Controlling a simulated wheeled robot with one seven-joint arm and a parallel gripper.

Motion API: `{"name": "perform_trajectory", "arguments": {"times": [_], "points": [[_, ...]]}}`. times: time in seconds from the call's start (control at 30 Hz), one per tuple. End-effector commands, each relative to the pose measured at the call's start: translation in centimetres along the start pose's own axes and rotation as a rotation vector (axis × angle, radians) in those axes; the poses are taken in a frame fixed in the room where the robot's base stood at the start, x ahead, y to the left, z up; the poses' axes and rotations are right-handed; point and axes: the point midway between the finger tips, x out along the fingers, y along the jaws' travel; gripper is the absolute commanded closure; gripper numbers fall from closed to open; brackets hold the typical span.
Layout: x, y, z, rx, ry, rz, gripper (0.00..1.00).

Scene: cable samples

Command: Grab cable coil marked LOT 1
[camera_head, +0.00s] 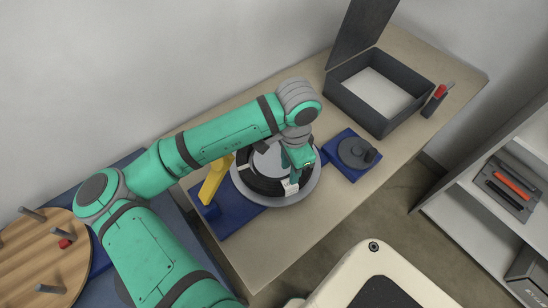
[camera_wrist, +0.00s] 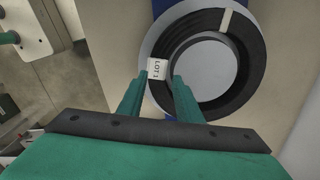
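The black cable coil (camera_head: 262,184) lies flat on a round grey turntable-like plate (camera_head: 307,194) on the bench. Its white tag, reading LOT 1 (camera_wrist: 157,69), faces up in the wrist view, where the coil (camera_wrist: 252,50) rings a grey central disc. My gripper (camera_head: 297,177) is over the coil's near right side by the tag. In the wrist view my gripper (camera_wrist: 161,77) is open, with one finger on the outer side of the band and the other on the inner side. Whether the fingers touch the coil is not clear.
A yellow arm-like piece (camera_head: 213,180) stands left of the plate on a blue base. A blue block with a dark crank (camera_head: 356,153) is to the right. An open dark box (camera_head: 352,99) and a red-handled tool (camera_head: 438,93) are farther back. The front bench surface is clear.

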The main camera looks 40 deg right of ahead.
Motion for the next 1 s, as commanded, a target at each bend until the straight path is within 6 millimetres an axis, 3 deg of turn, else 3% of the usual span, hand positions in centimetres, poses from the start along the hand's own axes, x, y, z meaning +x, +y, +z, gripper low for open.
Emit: {"name": "perform_trajectory", "arguments": {"times": [0.23,0.53,0.83,0.97,1.0], "points": [[1.7,0.1,-0.1,0.001,0.000,0.001,0.68],[5.5,0.1,0.3,-0.007,0.000,0.001,0.68],[6.0,0.1,0.3,-0.007,0.002,0.000,0.68],[6.0,0.1,0.1,-0.004,0.001,0.000,0.97],[6.0,0.1,0.1,-0.003,0.001,0.000,1.00]]}}
